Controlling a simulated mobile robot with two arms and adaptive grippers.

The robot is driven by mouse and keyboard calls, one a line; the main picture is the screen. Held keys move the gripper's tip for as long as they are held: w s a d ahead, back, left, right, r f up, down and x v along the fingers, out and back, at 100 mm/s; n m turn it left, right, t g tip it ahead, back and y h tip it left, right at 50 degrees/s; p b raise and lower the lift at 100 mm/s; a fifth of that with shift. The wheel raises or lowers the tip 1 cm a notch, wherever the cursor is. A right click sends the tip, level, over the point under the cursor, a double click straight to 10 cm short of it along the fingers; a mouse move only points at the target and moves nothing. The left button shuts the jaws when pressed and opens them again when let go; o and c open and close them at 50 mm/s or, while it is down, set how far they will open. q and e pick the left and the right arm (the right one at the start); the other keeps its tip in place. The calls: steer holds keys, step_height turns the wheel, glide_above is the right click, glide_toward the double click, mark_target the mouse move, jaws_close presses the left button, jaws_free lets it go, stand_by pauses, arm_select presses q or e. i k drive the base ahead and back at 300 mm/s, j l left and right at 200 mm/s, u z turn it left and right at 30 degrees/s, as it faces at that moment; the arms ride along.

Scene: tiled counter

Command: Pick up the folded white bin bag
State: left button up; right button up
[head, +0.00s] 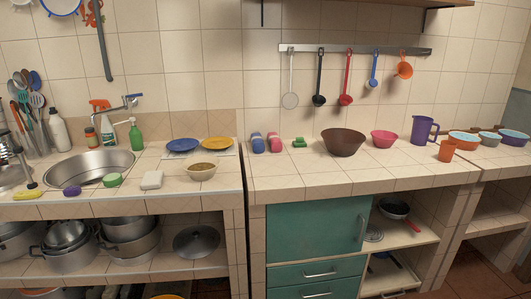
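A small, flat white block-like item (152,180) lies near the front edge of the left counter, to the right of the sink. It looks like the folded white bin bag, but it is too small to make out folds. It lies flat on the tiles with nothing on top of it. I cannot make out either of my grippers in the head view.
A beige bowl (202,171), blue plate (182,145) and yellow plate (218,143) stand right of the white item. A green sponge (112,180) and the sink (88,166) are left. A dark utensil-like shape (24,165) is at the left edge. A gap separates the counters.

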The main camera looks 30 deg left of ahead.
mark_target(154, 179)
steer(key=u, duration=1.6)
